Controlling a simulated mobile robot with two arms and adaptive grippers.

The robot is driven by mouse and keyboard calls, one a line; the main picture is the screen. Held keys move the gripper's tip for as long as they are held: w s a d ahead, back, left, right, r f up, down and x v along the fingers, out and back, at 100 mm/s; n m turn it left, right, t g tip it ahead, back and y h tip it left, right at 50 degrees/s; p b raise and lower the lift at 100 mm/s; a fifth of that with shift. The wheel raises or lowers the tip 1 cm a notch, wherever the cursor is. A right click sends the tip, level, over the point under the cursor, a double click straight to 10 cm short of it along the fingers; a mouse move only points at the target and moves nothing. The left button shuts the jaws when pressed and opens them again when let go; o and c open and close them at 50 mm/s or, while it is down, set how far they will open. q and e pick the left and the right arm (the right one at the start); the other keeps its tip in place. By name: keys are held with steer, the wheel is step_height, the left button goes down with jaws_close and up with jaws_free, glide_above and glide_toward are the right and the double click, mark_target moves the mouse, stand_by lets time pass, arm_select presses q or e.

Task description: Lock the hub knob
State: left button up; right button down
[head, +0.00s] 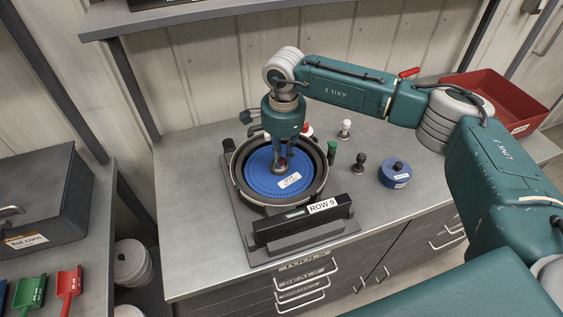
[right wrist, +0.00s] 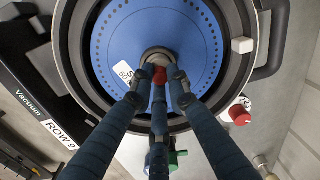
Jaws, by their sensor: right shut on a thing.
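The seed meter (head: 234,181) stands on the grey bench with a round dark housing and a blue seed disc (head: 262,182) lying in it. The disc has a ring of small holes and a white label. At its centre is a grey hub with a small red part, the hub knob (right wrist: 160,75). My right gripper (head: 280,166) points down over the disc centre. In the right wrist view its three dark fingers (right wrist: 160,82) are closed around the hub knob, hiding much of it. Which way the knob is turned cannot be told. My left gripper is not in view.
A black bar marked ROW 9 (head: 295,224) lies at the meter's front. Behind and right stand a green-topped piece (head: 332,152), a dark knob (head: 358,163), a white-topped piece (head: 345,129) and a spare blue disc (head: 394,174). A red bin (head: 510,95) sits at the bench's far right.

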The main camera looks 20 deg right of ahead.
steer(key=m+b, duration=0.3)
steer(key=shift+w+f+m, duration=0.1)
steer(key=shift+f+m, duration=0.05)
steer(key=shift+m, duration=0.25)
steer(key=m+b, duration=0.3)
steer(key=shift+m, duration=0.3)
steer(key=m+b, duration=0.2)
steer(key=m, duration=0.1)
steer(key=shift+a+h+b, duration=0.1)
steer(key=shift+h+b, duration=0.2)
steer(key=shift+r+m+b, duration=0.25)
steer(key=shift+m+b, duration=0.35)
steer(key=shift+m, duration=0.9)
steer(key=c, duration=1.7)
jaws_free()
steer(key=r, duration=1.2)
steer(key=shift+s+a, duration=0.25)
steer(key=shift+s, duration=0.05)
